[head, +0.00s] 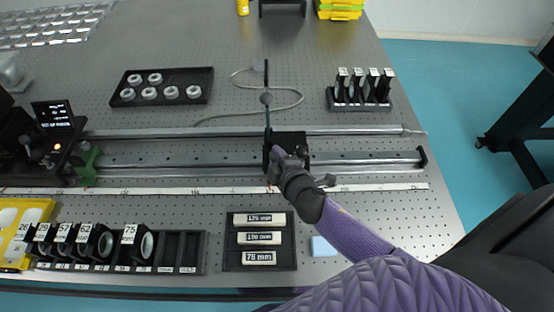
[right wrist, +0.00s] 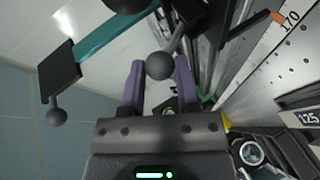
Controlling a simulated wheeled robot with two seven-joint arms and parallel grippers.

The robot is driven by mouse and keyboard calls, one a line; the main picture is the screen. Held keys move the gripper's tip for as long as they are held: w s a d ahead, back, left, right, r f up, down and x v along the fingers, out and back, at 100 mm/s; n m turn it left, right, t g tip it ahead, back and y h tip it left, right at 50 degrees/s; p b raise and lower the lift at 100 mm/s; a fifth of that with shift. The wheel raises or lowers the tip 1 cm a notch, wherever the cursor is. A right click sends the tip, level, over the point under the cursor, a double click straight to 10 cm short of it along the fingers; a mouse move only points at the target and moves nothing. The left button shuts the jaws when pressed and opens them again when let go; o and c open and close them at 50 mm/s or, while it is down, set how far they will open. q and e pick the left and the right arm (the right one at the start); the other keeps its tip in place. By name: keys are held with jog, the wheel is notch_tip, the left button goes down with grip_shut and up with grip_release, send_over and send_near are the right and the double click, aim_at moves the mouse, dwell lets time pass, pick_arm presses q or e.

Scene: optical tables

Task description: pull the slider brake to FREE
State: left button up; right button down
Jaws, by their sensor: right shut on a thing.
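The slider (head: 296,138) is a black carriage on the long rails (head: 215,160), right of the middle of the bench. My right gripper (head: 277,156) reaches down to the slider's front left side. In the right wrist view the purple fingers stand either side of a dark ball knob (right wrist: 160,66) on a thin lever, and the gripper is shut on this brake knob. The brake's markings cannot be read. My left gripper is not in view.
A white scale tape (head: 380,187) runs along the front of the rails. In front are a lens rack (head: 190,255), a tray of labelled plates (head: 287,222) and a blue block (head: 322,246). Behind stand a tray of rings (head: 185,78) and a rack of dark plates (head: 372,105).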

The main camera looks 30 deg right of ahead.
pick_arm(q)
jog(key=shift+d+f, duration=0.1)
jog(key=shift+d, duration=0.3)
pick_arm(e)
jog(key=shift+f, duration=0.1)
jog(key=shift+c, duration=1.7)
grip_release()
jog(key=shift+s, duration=0.2)
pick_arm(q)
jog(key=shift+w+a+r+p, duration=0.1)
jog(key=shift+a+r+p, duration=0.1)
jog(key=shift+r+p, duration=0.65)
pick_arm(e)
jog(key=v, duration=0.9)
jog(key=shift+s, duration=0.25)
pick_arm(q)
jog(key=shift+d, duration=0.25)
